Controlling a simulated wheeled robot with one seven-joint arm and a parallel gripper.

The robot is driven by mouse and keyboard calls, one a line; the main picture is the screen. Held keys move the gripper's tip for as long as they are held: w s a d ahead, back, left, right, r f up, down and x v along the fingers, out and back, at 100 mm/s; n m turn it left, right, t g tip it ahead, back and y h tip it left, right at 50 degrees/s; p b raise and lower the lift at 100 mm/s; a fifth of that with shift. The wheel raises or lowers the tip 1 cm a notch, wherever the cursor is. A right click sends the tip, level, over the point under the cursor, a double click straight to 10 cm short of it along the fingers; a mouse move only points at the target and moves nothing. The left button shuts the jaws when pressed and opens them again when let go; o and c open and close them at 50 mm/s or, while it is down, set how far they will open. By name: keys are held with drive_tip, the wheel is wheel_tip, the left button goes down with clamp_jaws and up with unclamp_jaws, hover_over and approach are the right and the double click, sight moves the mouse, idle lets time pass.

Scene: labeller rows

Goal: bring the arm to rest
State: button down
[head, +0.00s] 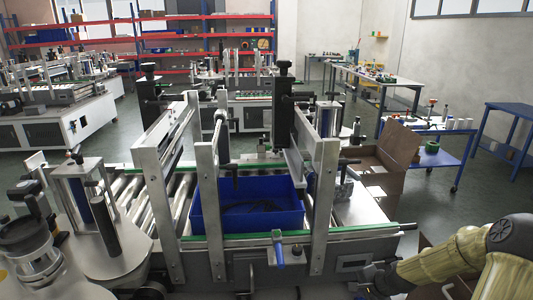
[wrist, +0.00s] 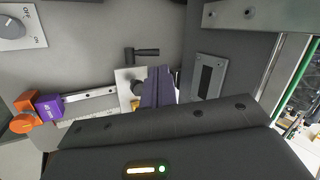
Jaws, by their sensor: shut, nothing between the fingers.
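My arm (head: 445,262), in a yellowish cover, reaches in from the lower right of the head view. My gripper (head: 372,277) is at its end, low by the front right of the labelling machine (head: 325,215), small and partly hard to make out. In the wrist view my gripper (wrist: 158,80) shows its dark purple fingers together, with nothing between them. The fingers point at a grey machine panel with a small light plate and a black handle (wrist: 146,52) close by. I cannot tell whether they touch it.
A blue bin (head: 250,225) sits on the machine's rollers between metal posts. In the wrist view, an orange knob (wrist: 24,124), a purple block (wrist: 48,107) and a dial (wrist: 11,27) are at left. An open cardboard box (head: 385,160) and blue tables stand at right. Floor shows beyond.

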drive_tip(key=s+a+r+n+g+h+p, duration=0.1)
drive_tip(key=s+a+r+n+p, duration=0.1)
drive_tip(key=s+a+r+n, duration=0.5)
drive_tip(key=s+a+r+n+g+h+p, duration=0.1)
drive_tip(key=s+a+r+n+p, duration=0.2)
drive_tip(key=s+a+r+n, duration=0.4)
drive_tip(key=s+a+r, duration=0.1)
drive_tip(key=s+r, duration=0.3)
drive_tip(key=r, duration=0.2)
drive_tip(key=shift+r+g+h, duration=0.3)
drive_tip(key=shift+r+g, duration=0.05)
drive_tip(key=shift+g, duration=0.05)
